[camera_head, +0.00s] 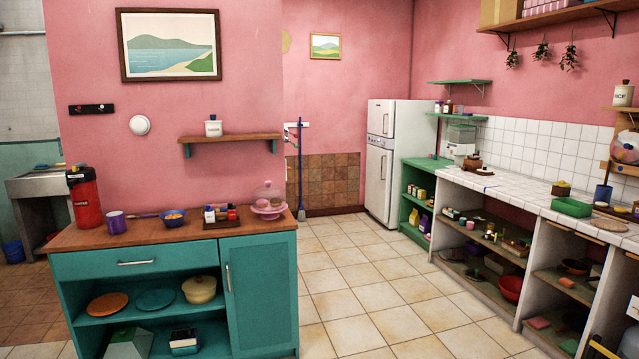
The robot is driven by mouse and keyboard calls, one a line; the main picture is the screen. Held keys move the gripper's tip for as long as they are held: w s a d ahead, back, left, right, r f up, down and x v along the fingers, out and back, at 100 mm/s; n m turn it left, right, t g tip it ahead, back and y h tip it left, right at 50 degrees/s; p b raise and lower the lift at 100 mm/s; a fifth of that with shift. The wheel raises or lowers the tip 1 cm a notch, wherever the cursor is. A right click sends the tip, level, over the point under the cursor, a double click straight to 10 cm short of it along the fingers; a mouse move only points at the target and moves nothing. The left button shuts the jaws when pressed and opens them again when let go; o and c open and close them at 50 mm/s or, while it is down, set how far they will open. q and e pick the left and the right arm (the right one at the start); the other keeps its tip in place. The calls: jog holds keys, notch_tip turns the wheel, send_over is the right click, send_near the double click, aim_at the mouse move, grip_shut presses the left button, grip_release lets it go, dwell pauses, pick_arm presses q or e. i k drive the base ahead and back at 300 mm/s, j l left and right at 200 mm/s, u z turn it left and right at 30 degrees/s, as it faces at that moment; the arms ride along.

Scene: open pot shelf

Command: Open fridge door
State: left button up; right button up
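The white fridge (393,160) stands at the far back of the kitchen, against the pink wall. It has a small upper door (382,118) and a taller lower door (377,180), each with a handle on its front. Both doors look shut. The fridge is seen at an angle, with its right side partly hidden by the green shelf unit. Neither of my grippers shows in the head view, so I cannot see whether they are open or shut.
A teal cabinet (259,290) with a wooden top stands at the front left. A white-tiled counter (510,189) with open shelves runs along the right. A green shelf unit (421,180) adjoins the fridge. Clear tiled floor (365,270) lies between.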

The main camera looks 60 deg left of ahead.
aim_at(378, 161)
jog(key=u, duration=1.6)
